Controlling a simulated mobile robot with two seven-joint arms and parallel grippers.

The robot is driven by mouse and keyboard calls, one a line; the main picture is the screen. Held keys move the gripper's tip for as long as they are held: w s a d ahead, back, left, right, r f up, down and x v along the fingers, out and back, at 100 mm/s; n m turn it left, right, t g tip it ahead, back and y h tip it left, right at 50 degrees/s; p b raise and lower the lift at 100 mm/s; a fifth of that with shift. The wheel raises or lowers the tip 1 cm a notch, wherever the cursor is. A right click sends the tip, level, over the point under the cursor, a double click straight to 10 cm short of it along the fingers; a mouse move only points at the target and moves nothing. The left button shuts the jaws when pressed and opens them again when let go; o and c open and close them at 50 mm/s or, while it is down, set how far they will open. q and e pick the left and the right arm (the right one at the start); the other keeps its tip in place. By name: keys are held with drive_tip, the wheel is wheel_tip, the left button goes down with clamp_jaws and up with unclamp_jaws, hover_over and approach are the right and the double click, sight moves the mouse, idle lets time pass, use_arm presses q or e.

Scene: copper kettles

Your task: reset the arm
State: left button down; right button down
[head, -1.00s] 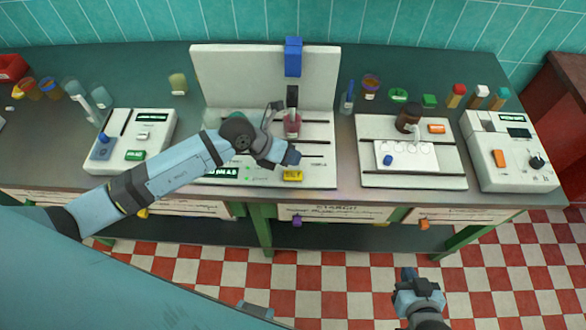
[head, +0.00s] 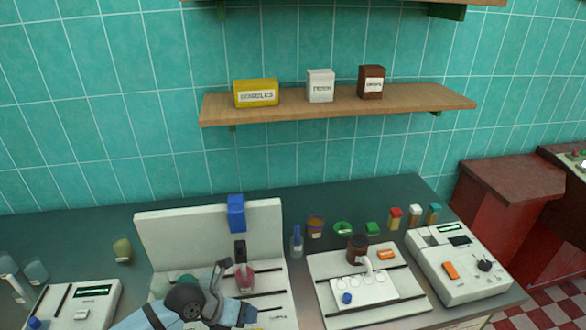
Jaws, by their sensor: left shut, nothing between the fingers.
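My left arm comes in from the bottom left of the head view. My left gripper (head: 232,312) is shut and empty, low in the picture in front of the white stand with the tall back panel (head: 160,228). A small vessel with pinkish-red contents (head: 244,278) stands on that stand, just behind my gripper and under a dark nozzle. I cannot tell whether my arm touches the stand. My right gripper is out of view.
A white tray with a brown jar (head: 357,248) and a machine with an orange switch (head: 450,270) stand to the right. Small jars line the counter's back. A wall shelf (head: 330,103) holds a yellow box (head: 256,93), a white box and a brown box.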

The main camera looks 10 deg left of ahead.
use_arm(q)
drive_tip(key=s+d+r+n+t+h, duration=0.5)
drive_tip(key=s+n+t+h, duration=0.15)
drive_tip(key=n, duration=0.65)
drive_tip(key=s+a+f+n+y, duration=0.5)
drive_tip(key=f+n, duration=0.2)
drive_tip(key=n, duration=0.4)
drive_tip(key=s+a+f+n+y, duration=0.5)
drive_tip(key=s+f+n+y, duration=0.1)
drive_tip(key=n, duration=0.6)
drive_tip(key=shift+s+f, duration=0.15)
drive_tip(key=shift+f, duration=0.25)
drive_tip(key=shift+y, duration=0.25)
